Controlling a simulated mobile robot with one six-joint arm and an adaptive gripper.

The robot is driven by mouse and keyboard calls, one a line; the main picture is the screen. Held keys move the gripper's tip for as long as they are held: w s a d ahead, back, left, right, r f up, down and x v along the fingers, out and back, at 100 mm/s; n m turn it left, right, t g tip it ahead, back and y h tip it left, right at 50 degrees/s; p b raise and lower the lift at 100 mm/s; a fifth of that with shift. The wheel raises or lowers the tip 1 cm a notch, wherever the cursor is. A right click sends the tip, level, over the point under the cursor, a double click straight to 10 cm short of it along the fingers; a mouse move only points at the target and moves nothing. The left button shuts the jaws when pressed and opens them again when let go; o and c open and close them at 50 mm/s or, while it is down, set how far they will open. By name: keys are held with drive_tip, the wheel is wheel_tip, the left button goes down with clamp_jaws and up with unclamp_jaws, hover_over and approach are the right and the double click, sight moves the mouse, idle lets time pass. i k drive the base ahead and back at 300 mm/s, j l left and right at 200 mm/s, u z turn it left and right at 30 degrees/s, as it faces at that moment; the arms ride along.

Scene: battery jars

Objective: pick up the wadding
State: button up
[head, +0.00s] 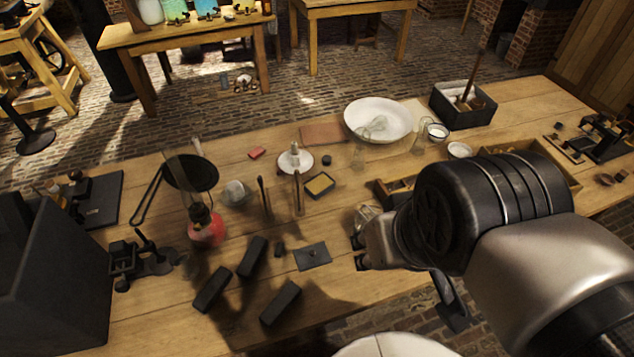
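A pale, greyish-white lump (235,193) that looks like the wadding lies on the bench in the head view, right of the red-based lamp. I cannot be sure of its material at this size. My gripper (359,251) is at the right of the bench middle, well to the right of this lump and apart from it. Its two dark fingertips show a gap between them, with nothing seen held. A crumpled-looking, translucent beige thing (367,213) is just behind the gripper and partly hidden by it; I cannot tell what it is.
A lamp with a red base (206,230) and a glass chimney stands left of the lump. Upright thin rods (264,196) and a white dish (294,163) stand to its right. Dark blocks (280,302) lie nearer the front. A white bowl (362,108) is farther back.

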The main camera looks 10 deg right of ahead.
sight(235, 192)
drive_tip(key=j+u, duration=0.4)
drive_tip(key=i+j+u, duration=0.15)
drive_tip(key=j+u, duration=0.25)
